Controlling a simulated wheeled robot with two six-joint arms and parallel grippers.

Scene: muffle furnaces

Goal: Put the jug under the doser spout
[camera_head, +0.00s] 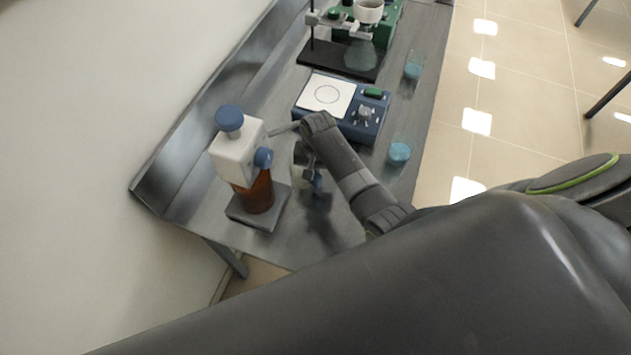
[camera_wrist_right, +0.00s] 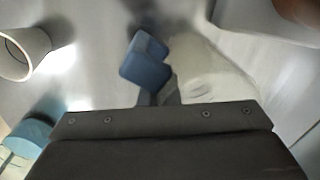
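The doser (camera_head: 240,150) stands at the left end of the bench, with a white head, blue knobs and an amber bottle (camera_head: 257,193). Its thin grey spout (camera_head: 283,128) points right. The pale jug (camera_head: 299,166) is just right of the bottle and partly hidden by my right arm. My right gripper (camera_head: 311,168) is at the jug. In the right wrist view, the fingers look closed on the blue handle (camera_wrist_right: 145,62) of the whitish jug (camera_wrist_right: 208,75). I cannot tell whether the jug touches the bench. My left gripper is not in view.
A blue hotplate (camera_head: 335,122) with a white top lies behind the jug. Beakers of blue liquid stand nearby (camera_head: 399,154) and farther back (camera_head: 412,71). A stand with a dark base (camera_head: 342,60) is at the back. A raised edge runs along the wall side.

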